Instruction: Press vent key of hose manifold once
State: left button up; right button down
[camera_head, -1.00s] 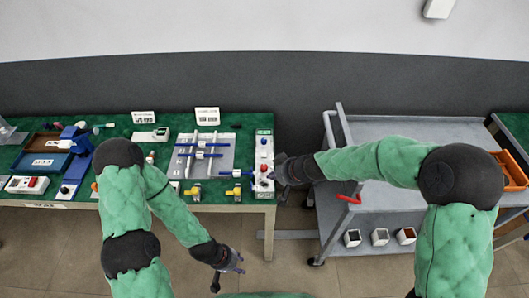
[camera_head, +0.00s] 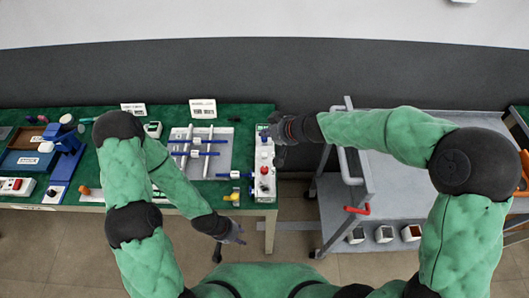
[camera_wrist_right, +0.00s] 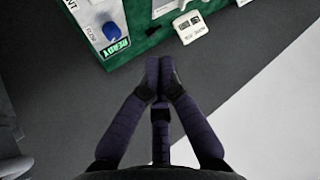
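I cannot tell which part is the vent key.
A grey plate with blue-handled valve rods (camera_head: 201,153) lies left of the panel, with a yellow valve (camera_head: 232,195) nearby. White label cards (camera_head: 203,108) stand behind. A grey cart (camera_head: 400,200) stands to the right, with a floor gap between it and the bench.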

jog(key=b, duration=0.6)
send_over(266, 155)
notch_tip(266, 155, down, 7)
jog(key=shift+f, duration=0.2)
jog(key=shift+f+b, duration=0.7)
jog(key=shift+b, duration=0.1)
dwell(0.5)
jog(key=shift+f+b, duration=0.4)
jog(key=shift+b, duration=0.2)
jog(key=shift+f+b, duration=0.45)
jog(key=shift+b, duration=0.1)
dwell(0.7)
jog(key=shift+r, duration=0.15)
jog(key=shift+r+p, duration=0.65)
jog(key=shift+r, duration=0.1)
jog(key=shift+r+p, duration=2)
jog(key=shift+r, duration=0.45)
